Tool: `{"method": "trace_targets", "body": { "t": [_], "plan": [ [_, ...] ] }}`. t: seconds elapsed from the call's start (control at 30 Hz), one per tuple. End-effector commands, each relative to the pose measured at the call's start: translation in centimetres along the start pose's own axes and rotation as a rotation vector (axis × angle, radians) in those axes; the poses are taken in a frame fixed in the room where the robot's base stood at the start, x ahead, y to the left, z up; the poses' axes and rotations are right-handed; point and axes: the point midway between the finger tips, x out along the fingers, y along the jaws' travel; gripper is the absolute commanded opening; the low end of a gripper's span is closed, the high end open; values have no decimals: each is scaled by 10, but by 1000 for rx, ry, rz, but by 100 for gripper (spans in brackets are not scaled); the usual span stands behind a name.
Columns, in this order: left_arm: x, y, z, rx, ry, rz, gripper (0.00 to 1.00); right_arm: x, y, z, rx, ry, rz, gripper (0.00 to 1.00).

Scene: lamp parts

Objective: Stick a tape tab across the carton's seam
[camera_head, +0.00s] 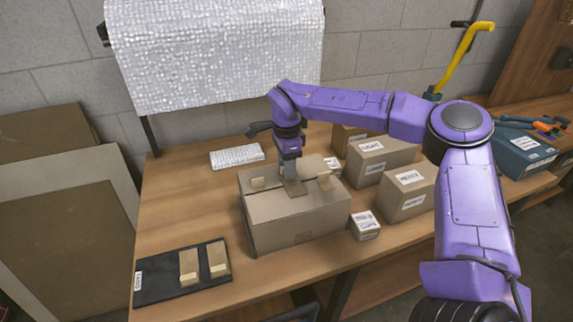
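The brown carton (290,222) stands on the wooden table with its top closed. My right gripper (290,176) points down at the middle of the carton's top. Its fingers look shut on a tan tape tab (294,188), whose flat part shows at the fingertips, at or just above the top. The fingers hide the tab's upper part and some of the seam. Another tab (257,183) sits on the carton's left side and one (325,181) on its right. Two more tabs, a left one (189,266) and a right one (218,260), lie on a black mat (160,284). My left gripper does not show.
Labelled boxes stand right of the carton, including a small white-labelled box (365,226) close beside it and a larger box (407,190). A bubble-wrap pad (237,156) lies behind. A blue toolbox (525,152) is at far right. The table between mat and carton is clear.

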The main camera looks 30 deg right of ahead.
Motion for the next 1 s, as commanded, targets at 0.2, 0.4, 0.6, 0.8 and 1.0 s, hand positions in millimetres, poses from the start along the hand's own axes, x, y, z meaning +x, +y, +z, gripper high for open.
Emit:
{"method": "trace_targets", "body": {
  "t": [0.2,0.4,0.6,0.8,1.0],
  "plan": [
    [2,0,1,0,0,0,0,-7,0,0,1,1,2,45],
    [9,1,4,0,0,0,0,-53,0,0,0,0,-3,45],
    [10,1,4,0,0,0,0,-94,-1,0,1,1,-1,45],
    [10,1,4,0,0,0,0,-105,0,0,0,1,1,45],
    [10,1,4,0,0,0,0,-105,0,0,0,0,1,45]
  ]
}}
